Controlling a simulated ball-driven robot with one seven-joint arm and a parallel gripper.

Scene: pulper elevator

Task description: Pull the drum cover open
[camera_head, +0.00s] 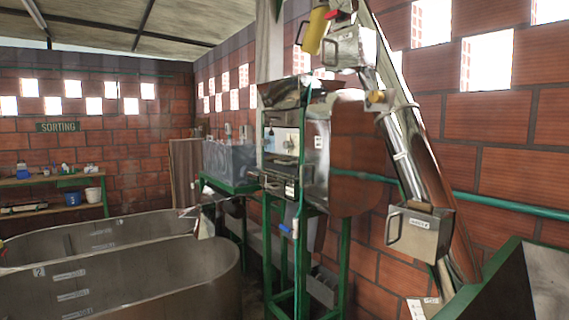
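The pulper machine (316,150), a metal housing on a green frame, stands right of the middle. A shiny metal panel (317,140) with a small white label is on its front right side; I cannot tell for sure whether this is the drum cover. A rounded brownish body (358,150) bulges out behind it. The front left side of the housing has an opening (281,140) with metal parts inside. A tilted metal piece sits on top (290,92). My gripper is not in view.
A sloping metal elevator tube (405,150) with labelled boxes (418,232) runs down at the right. Large metal tanks (130,275) fill the lower left. A green-edged bin (525,285) is at lower right. A workbench (50,182) stands far left.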

